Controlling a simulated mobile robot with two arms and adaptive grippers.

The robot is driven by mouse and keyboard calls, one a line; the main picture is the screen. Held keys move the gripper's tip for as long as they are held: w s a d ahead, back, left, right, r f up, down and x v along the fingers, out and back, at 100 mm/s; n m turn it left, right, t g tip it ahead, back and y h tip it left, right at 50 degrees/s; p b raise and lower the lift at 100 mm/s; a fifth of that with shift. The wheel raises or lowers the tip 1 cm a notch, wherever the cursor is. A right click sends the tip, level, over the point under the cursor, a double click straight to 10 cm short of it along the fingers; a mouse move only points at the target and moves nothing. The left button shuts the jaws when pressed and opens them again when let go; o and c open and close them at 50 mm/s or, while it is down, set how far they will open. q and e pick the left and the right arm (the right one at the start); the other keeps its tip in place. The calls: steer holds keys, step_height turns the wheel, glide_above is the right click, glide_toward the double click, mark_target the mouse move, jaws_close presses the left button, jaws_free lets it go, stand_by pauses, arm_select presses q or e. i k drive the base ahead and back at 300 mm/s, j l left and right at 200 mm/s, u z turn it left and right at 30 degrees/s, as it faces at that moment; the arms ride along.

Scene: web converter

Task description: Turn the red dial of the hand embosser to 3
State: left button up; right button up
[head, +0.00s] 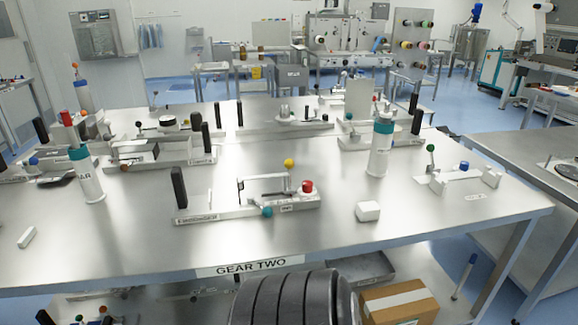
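The hand embosser (240,212) stands on the steel table in the middle of the head view, with a label reading EMBOSSER on its front left. Its red dial (307,186) sits on a light mount at the right end; the dial's numbers and setting are too small to read. A black upright handle (179,187) rises at its left end. A teal knob (267,211) is at its front, and a yellow ball (289,162) shows behind it. Neither of my grippers is in view.
A white block (368,211) lies right of the embosser. White bottles stand at left (88,177) and right (378,150). Another device (460,179) stands at the far right. Several devices fill the back. The table's front edge carries a GEAR TWO label (252,267).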

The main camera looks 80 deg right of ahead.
mark_target(307, 186)
steer(key=z, duration=2.3)
